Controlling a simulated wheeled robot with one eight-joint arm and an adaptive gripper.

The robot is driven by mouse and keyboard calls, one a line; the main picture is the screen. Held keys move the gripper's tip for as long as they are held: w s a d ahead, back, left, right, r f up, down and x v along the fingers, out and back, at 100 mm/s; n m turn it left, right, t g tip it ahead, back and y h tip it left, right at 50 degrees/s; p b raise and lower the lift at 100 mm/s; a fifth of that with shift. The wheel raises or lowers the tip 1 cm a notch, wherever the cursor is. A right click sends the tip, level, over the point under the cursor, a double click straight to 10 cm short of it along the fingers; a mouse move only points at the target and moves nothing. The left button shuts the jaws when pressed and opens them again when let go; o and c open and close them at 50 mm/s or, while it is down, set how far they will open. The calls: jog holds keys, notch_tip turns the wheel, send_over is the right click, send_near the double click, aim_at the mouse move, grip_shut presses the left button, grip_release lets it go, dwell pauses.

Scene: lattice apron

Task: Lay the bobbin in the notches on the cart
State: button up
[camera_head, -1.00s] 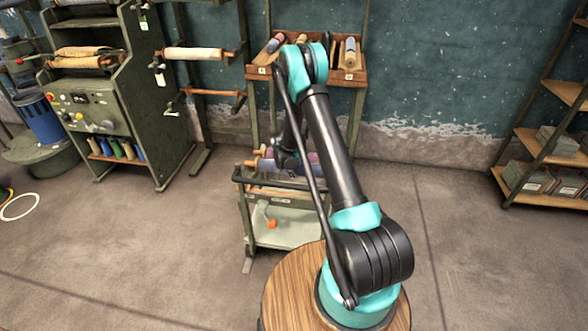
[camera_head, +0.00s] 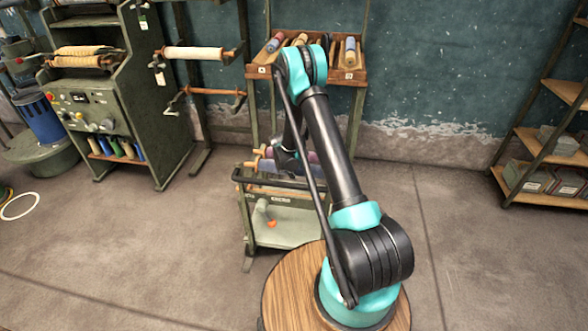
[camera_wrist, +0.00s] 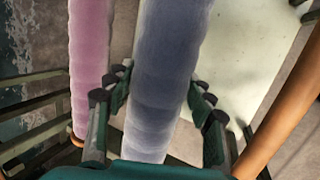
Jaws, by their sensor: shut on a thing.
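In the wrist view a long blue-grey bobbin (camera_wrist: 165,70) runs between the two fingers of my gripper (camera_wrist: 160,98), which is shut on it. The cart (camera_head: 285,236) is a green frame with a pale lower shelf, standing behind the round wooden top in the head view. My gripper is over the cart's upper part, mostly hidden there by my arm. A pink bobbin (camera_wrist: 89,60) lies to the left of the held one, roughly parallel and apart from it. The notches cannot be made out, so I cannot tell whether the held bobbin touches them.
A wooden rod (camera_wrist: 285,105) passes at the right of the wrist view. A rack tray (camera_head: 350,73) with several bobbins stands behind the cart. A green machine (camera_head: 120,100) is at left, shelves (camera_head: 545,150) at right. The floor right of the cart is clear.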

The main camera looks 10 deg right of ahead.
jog(key=shift+f, duration=1.45)
dwell(0.8)
jog(key=o, duration=1.7)
jog(key=shift+c, duration=0.2)
jog(key=v, duration=1.2)
